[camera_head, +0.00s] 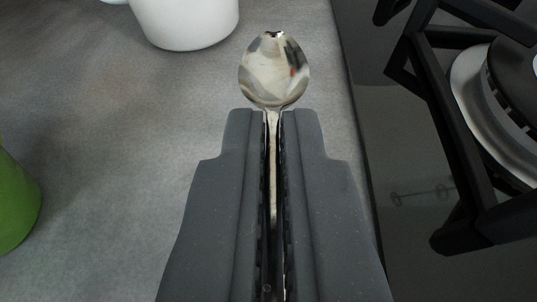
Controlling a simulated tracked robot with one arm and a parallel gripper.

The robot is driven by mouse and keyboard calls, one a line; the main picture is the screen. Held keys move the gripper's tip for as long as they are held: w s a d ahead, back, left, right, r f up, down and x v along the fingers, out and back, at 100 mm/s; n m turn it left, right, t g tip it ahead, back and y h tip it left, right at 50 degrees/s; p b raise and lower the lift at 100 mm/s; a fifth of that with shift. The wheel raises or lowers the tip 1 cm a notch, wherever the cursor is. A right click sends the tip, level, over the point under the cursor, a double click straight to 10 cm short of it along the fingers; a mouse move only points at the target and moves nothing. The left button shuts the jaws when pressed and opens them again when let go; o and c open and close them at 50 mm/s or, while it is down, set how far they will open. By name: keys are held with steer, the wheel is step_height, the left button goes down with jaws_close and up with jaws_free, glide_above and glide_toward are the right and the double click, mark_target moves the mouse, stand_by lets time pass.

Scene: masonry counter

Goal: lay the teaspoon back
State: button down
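The teaspoon (274,70) is shiny metal, and its bowl points away from me, past my fingertips. My gripper (273,115) is in the lower middle of the view, its two dark grey fingers closed to a narrow gap. The spoon's handle runs back between the fingers, and its far end is hidden there. The spoon is seen against the grey counter (130,190). I cannot tell whether it touches the surface.
A white cup or pot (190,22) stands at the top, left of the spoon. A green object (14,205) is cut off at the left edge. A black hob with a dark grate (440,80) lies to the right. The counter at left centre is clear.

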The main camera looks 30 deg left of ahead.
mark_target(271, 230)
steer(key=shift+f+b, duration=0.55)
steer(key=shift+f, duration=1.7)
steer(key=c, duration=0.9)
jaws_free()
steer(key=shift+c, duration=0.2)
steer(key=shift+r+p, duration=0.65)
steer(key=shift+r, duration=0.9)
steer(key=shift+r+p, duration=1.05)
steer(key=shift+r, duration=1.9)
